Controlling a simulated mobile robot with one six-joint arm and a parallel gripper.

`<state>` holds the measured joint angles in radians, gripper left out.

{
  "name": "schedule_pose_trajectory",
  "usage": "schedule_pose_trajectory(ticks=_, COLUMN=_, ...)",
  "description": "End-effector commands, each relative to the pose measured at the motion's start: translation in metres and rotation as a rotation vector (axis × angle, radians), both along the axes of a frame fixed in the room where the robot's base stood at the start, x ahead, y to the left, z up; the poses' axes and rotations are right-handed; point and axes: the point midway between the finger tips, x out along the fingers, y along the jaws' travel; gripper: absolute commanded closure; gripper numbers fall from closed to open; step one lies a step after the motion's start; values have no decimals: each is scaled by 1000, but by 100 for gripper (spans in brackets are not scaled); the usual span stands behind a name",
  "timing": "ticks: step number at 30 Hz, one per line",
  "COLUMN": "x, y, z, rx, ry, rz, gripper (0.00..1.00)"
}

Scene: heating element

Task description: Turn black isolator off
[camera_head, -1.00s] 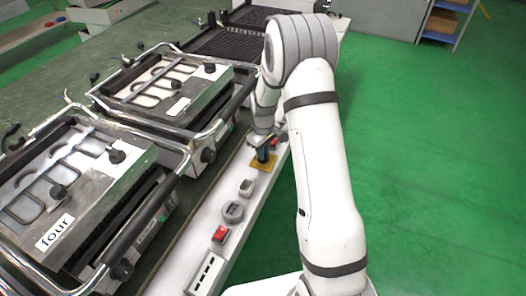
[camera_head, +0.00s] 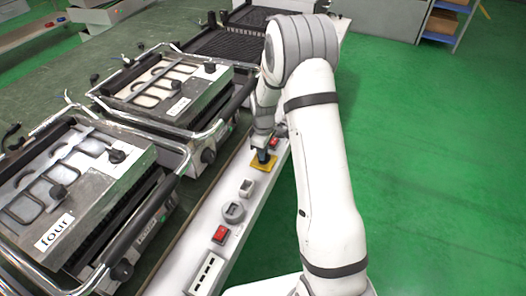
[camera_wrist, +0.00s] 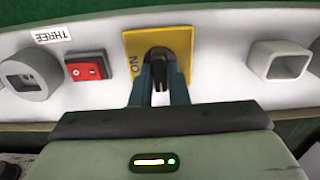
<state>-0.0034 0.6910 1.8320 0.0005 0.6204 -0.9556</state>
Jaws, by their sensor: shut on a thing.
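The black isolator (camera_wrist: 158,56) is a dark knob on a yellow plate (camera_wrist: 130,45) with "ON" printed on its left part in the wrist view. My gripper (camera_wrist: 160,82) is at the knob, with its two dark fingers on either side and shut on it. In the head view my gripper (camera_head: 263,155) points down at the yellow plate (camera_head: 262,166) on the white panel strip. The fingers and wrist hide most of the knob there, and its exact angle is hard to tell.
A red switch (camera_wrist: 87,67), a grey round socket (camera_wrist: 27,75) and a "THREE" label (camera_wrist: 51,35) are left of the plate in the wrist view. A grey square socket (camera_wrist: 278,62) is on its right. Grills (camera_head: 165,90) line the panel's left side in the head view.

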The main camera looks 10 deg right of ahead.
Motion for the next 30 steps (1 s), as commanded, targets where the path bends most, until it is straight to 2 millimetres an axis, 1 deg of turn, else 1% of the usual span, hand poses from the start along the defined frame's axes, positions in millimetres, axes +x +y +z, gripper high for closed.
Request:
schedule_pose_trajectory(ticks=1, x=5, y=0, z=4, rx=0, ry=-16, rz=2, gripper=100)
schedule_pose_trajectory(ticks=3, x=5, y=0, z=4, rx=0, ry=-16, rz=1, gripper=100)
schedule_pose_trajectory(ticks=4, x=5, y=0, z=4, rx=0, ry=-16, rz=1, gripper=84)
schedule_pose_trajectory(ticks=9, x=4, y=0, z=3, rx=0, ry=-11, rz=0, gripper=70)
schedule_pose_trajectory(ticks=12, x=3, y=0, z=2, rx=-1, ry=-8, rz=0, gripper=64)
schedule_pose_trajectory(ticks=17, x=2, y=0, z=1, rx=0, ry=-5, rz=-1, gripper=64)
schedule_pose_trajectory(ticks=20, x=2, y=0, z=4, rx=0, ry=-6, rz=-1, gripper=64)
schedule_pose_trajectory(ticks=23, x=2, y=0, z=16, rx=0, ry=-7, rz=-1, gripper=64)
schedule_pose_trajectory(ticks=30, x=3, y=0, z=58, rx=0, ry=-9, rz=0, gripper=64)
